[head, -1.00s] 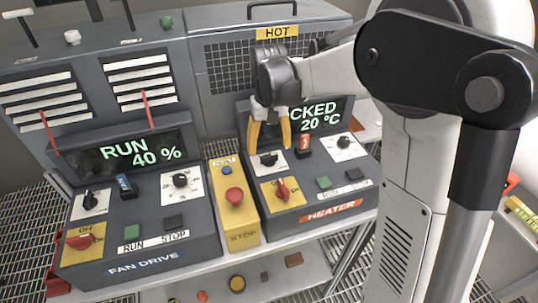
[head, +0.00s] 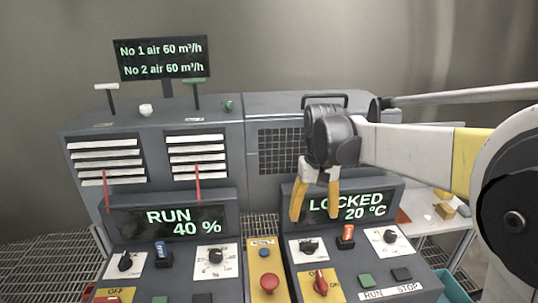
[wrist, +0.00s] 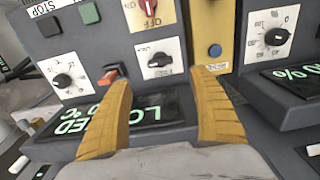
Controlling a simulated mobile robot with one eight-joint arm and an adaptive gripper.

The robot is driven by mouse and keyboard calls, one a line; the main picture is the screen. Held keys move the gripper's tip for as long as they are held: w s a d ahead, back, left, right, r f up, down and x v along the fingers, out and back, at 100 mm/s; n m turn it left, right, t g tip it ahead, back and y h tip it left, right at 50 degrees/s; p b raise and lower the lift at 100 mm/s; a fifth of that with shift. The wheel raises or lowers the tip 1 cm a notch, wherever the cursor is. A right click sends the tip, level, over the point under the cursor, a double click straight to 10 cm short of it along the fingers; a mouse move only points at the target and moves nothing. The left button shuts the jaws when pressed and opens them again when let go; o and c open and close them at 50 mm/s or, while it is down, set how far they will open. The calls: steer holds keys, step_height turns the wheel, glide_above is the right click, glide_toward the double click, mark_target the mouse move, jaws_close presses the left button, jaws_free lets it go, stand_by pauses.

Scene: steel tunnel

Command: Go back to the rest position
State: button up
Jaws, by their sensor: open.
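My gripper (head: 315,203) is open, with its yellow fingers apart and nothing between them. In the head view it hangs in front of the heater display (head: 349,205), which reads LOCKED and 20 °C, and partly covers it. In the wrist view the fingers (wrist: 165,108) frame part of that display, a red-orange switch (wrist: 110,76) and a black selector knob (wrist: 158,60). I cannot tell how far the fingertips are from the panel. My arm reaches in from the right.
The fan drive display (head: 170,221) at left reads RUN 40 %. A yellow strip with a red button (head: 269,283) lies between the panels. An air-flow screen (head: 163,57) stands above. A side table (head: 422,222) with small items is at right.

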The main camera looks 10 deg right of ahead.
steer(key=s+t+b, duration=0.1)
steer(key=s, duration=0.2)
steer(key=s+f+t+b, duration=0.1)
steer(key=s+b, duration=0.1)
steer(key=s, duration=0.1)
steer(key=s+f+t+b, duration=0.1)
steer(key=s, duration=0.3)
steer(key=shift+f+b, duration=0.15)
steer(key=shift+b, duration=0.2)
steer(key=s+f+t+b, duration=0.4)
steer(key=s+f, duration=0.4)
steer(key=s, duration=0.1)
steer(key=shift+s+f, duration=0.15)
steer(key=shift+s, duration=0.2)
